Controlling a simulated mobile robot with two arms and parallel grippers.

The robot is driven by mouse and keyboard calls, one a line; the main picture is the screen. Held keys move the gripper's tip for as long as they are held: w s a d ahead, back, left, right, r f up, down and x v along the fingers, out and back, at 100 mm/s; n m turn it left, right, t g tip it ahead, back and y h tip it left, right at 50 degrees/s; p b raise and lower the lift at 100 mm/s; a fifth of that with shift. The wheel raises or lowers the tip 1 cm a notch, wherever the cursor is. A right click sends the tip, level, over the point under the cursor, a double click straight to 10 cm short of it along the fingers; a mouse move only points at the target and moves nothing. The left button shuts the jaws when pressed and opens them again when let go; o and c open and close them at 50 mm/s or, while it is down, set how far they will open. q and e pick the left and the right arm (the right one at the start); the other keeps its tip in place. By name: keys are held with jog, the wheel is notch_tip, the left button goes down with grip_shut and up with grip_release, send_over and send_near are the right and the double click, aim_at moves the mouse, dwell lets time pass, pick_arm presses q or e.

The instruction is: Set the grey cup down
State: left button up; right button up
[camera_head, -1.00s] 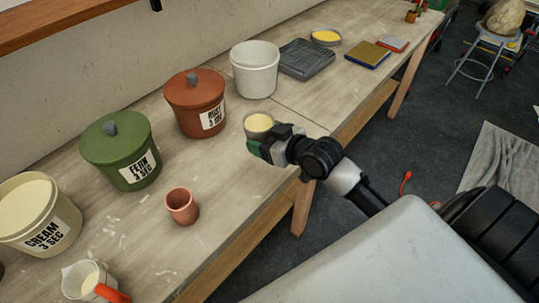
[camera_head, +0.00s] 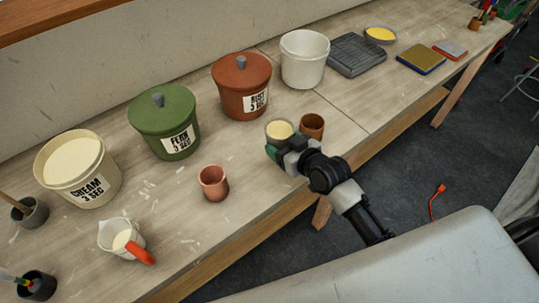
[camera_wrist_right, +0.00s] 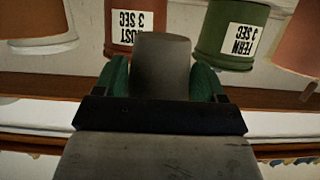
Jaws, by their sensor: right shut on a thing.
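The grey cup (camera_head: 280,132) has a pale cream inside and is upright. My right gripper (camera_head: 284,147) is shut on it, coming from the table's front side. In the right wrist view the grey cup (camera_wrist_right: 162,65) sits between the two green finger pads (camera_wrist_right: 162,80). I cannot tell whether its base touches the worktable (camera_head: 255,170) or is just above it. My left gripper is not in view.
A terracotta cup (camera_head: 312,126) stands close to the right of the grey cup; another (camera_head: 213,183) is to the left. Behind are lidded rust (camera_head: 240,90) and green (camera_head: 165,125) buckets. A jug (camera_head: 118,240) is front left. Bare tabletop lies between.

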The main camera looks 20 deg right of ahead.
aim_at(270, 168)
jog(key=a, duration=0.1)
jog(key=a+f, duration=0.2)
jog(key=shift+w+a, duration=0.2)
jog(key=shift+w, duration=0.15)
notch_tip(270, 168, down, 3)
jog(key=shift+f+p, duration=0.15)
jog(key=shift+p, duration=0.55)
jog(key=shift+f, duration=0.2)
jog(key=shift+f, duration=0.1)
jog(key=shift+f, duration=0.15)
jog(key=o, duration=1.2)
